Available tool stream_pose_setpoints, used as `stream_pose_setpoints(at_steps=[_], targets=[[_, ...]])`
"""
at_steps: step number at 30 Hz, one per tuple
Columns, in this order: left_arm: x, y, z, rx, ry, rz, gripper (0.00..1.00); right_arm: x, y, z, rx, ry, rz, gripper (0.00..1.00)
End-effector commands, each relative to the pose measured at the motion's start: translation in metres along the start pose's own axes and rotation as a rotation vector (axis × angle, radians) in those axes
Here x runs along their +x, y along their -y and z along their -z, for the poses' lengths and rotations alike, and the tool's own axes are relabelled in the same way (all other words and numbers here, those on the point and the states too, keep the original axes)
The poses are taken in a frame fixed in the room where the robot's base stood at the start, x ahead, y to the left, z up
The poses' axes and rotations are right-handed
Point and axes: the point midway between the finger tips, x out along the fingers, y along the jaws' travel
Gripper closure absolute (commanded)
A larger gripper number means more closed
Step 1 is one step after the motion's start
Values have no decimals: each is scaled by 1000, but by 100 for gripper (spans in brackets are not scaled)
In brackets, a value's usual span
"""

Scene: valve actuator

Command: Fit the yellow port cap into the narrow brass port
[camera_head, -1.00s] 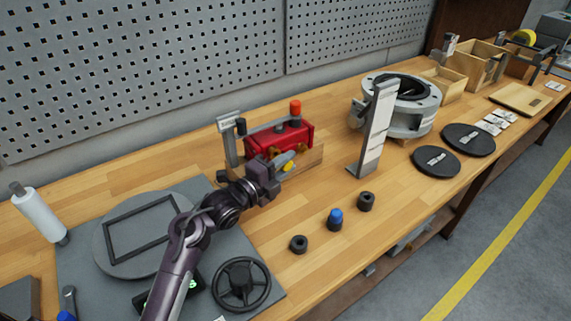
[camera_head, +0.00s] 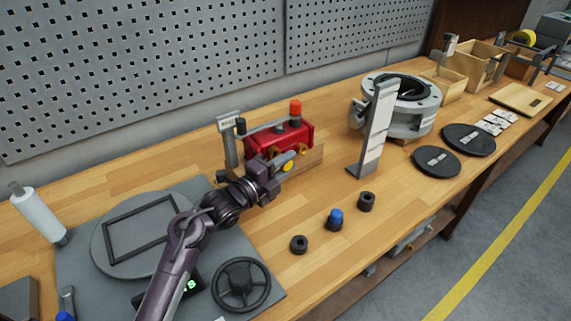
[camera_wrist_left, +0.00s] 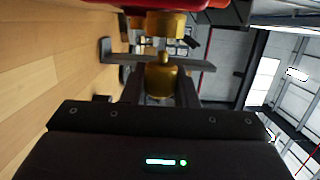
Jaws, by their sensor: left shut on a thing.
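The red valve actuator (camera_head: 292,136) sits on a wooden stand towards the back of the bench, with brass ports on its near side. My left gripper (camera_head: 286,161) is in front of it, shut on the yellow port cap (camera_head: 287,167). In the left wrist view the cap (camera_wrist_left: 161,80) is between the two fingers, in line with a brass port (camera_wrist_left: 166,24) under the red body. My right gripper is out of view.
A grey upright bracket (camera_head: 375,130) stands right of the actuator. Two black caps and a blue-topped one (camera_head: 335,219) stand on the bench in front. A handwheel (camera_head: 241,284) lies on the grey mat at the near left. The bench between is clear.

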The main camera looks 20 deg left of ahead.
Motion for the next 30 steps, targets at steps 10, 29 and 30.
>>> stream_pose_setpoints(at_steps=[10, 29, 30], targets=[[2, 0, -7, 1, 0, 0, 95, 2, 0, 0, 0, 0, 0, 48], [5, 1, -23, 4, 0, 2, 95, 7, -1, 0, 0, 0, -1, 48], [5, 1, -24, 4, 0, 2, 95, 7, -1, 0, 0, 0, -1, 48]])
